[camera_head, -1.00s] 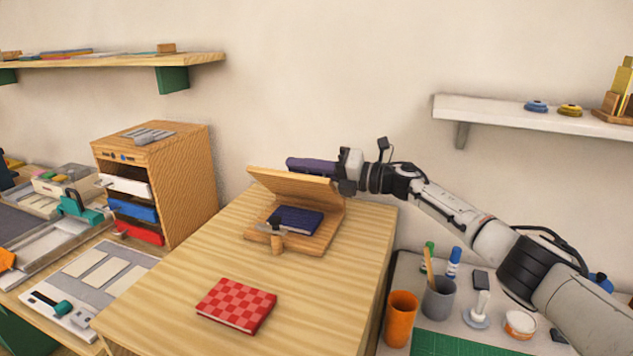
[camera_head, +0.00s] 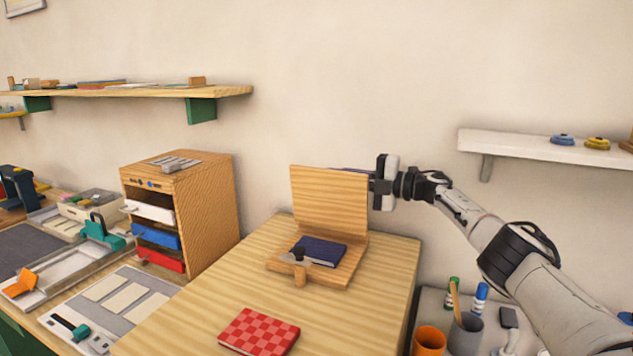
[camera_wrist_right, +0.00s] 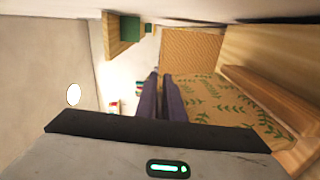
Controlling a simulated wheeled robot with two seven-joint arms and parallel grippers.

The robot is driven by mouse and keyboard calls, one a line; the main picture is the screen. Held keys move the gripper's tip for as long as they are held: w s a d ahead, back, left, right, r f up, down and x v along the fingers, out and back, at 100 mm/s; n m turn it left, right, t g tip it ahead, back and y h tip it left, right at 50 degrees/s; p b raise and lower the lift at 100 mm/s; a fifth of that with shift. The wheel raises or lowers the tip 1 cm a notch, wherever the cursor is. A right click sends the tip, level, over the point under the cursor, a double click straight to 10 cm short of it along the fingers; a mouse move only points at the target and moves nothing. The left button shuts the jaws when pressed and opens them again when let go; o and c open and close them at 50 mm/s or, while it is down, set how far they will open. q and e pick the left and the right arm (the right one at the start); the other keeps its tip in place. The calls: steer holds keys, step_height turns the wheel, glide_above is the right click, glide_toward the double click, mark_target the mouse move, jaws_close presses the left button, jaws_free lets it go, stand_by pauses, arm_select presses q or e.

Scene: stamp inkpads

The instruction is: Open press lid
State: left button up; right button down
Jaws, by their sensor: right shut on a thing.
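The wooden press stands on the light wood table, with its lid (camera_head: 329,200) raised to nearly upright at the back of its base (camera_head: 350,270). In the right wrist view the two purple fingers (camera_wrist_right: 166,98) lie close together beside a leaf-patterned face (camera_wrist_right: 215,100). The exact contact is hidden. My left gripper is out of view.
A red checkered book (camera_head: 259,331) lies at the table's front. A wooden drawer cabinet (camera_head: 205,215) stands left, a white shelf (camera_head: 530,145) hangs right. An orange cup (camera_head: 430,341) and a grey pen cup (camera_head: 465,335) stand at the lower right. The wall is behind.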

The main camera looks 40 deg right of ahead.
steer(key=shift+d+r, duration=0.1)
steer(key=shift+r, duration=0.05)
steer(key=c, duration=1.9)
jaws_free()
steer(key=shift+s+d, duration=0.3)
steer(key=shift+s, duration=0.15)
steer(key=shift+b+v, duration=0.6)
steer(key=shift+v, duration=4)
steer(key=shift+a, duration=0.1)
